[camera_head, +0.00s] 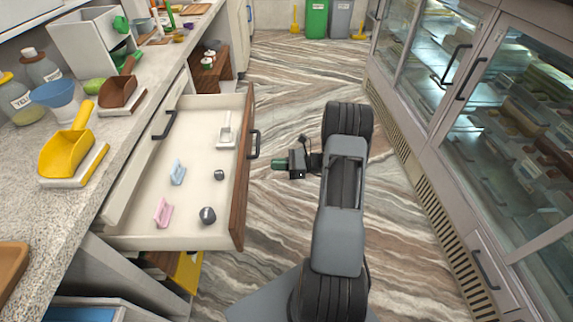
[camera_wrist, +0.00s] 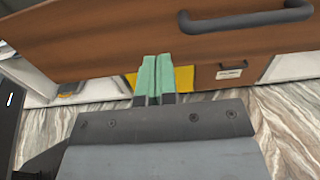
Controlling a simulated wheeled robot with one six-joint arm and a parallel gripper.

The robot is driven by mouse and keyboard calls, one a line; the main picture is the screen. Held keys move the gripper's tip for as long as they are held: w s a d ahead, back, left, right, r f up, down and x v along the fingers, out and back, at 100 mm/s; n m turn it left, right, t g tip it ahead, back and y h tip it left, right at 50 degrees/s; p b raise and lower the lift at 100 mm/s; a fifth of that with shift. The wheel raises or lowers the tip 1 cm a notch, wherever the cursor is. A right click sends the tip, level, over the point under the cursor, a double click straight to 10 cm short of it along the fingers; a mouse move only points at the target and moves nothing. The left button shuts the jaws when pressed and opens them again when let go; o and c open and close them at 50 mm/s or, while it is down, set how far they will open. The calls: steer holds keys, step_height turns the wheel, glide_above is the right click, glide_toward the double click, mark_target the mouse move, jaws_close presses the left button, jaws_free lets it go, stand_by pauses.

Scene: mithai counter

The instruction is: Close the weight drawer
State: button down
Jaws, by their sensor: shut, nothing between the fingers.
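The weight drawer (camera_head: 190,218) is pulled well out from the counter on the left in the head view. Its wooden front (camera_head: 242,190) has a dark bar handle (camera_head: 254,144). Inside lie two dark weights, a light blue piece, a pink piece and a pale grey piece. My gripper (camera_head: 279,164) is shut and empty, just right of the drawer front and apart from it. In the wrist view its green fingers (camera_wrist: 154,80) are together below the brown drawer front (camera_wrist: 130,40), with the handle (camera_wrist: 245,20) at upper right.
The counter (camera_head: 25,215) at left holds a yellow scoop (camera_head: 68,150), a brown scoop (camera_head: 118,90) and jars. Glass-fronted cabinets (camera_head: 500,130) line the right side. The marbled floor (camera_head: 290,80) between is clear. Green and grey bins stand at the back.

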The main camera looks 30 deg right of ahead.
mark_target(246, 166)
steer(key=x, duration=0.8)
steer(key=shift+a, duration=0.1)
